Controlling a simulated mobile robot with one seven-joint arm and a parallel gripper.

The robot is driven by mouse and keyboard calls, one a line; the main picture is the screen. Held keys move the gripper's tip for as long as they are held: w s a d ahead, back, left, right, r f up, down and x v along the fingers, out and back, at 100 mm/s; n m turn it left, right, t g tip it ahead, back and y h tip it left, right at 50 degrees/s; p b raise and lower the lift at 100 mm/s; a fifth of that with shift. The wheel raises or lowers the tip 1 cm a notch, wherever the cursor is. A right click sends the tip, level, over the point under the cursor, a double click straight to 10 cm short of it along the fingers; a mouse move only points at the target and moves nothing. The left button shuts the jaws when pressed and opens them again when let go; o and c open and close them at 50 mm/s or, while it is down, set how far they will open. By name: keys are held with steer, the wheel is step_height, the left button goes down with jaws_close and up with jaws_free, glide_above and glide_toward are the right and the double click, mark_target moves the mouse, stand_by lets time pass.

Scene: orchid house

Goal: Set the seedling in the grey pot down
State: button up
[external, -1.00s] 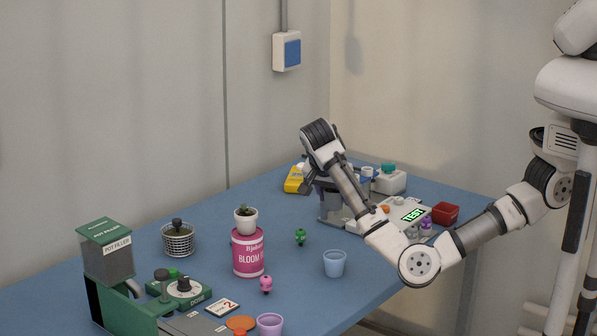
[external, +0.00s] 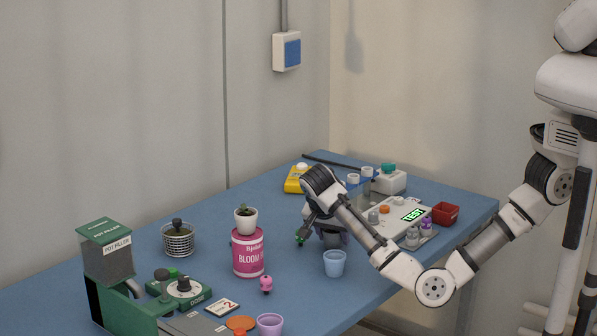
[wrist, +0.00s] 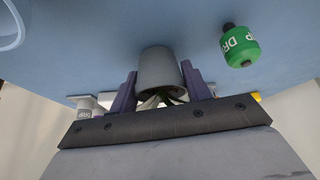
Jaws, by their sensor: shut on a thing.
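My gripper (wrist: 160,88) is shut on the grey pot (wrist: 158,64), with one purple finger on each side of it. Narrow green seedling leaves (wrist: 160,98) show at the pot's near end, towards the palm. In the external view my gripper (external: 331,238) is low over the blue table, just right of a small green bottle; the arm mostly hides the pot there. I cannot tell whether the pot's base touches the table.
The green bottle (wrist: 240,47) stands close by. A light blue cup (external: 335,263) is in front. A pink tin (external: 248,254) with a white potted plant (external: 246,221) stands left.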

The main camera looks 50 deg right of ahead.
steer(key=shift+f, duration=0.2)
steer(key=o, duration=1)
steer(key=shift+r, duration=0.1)
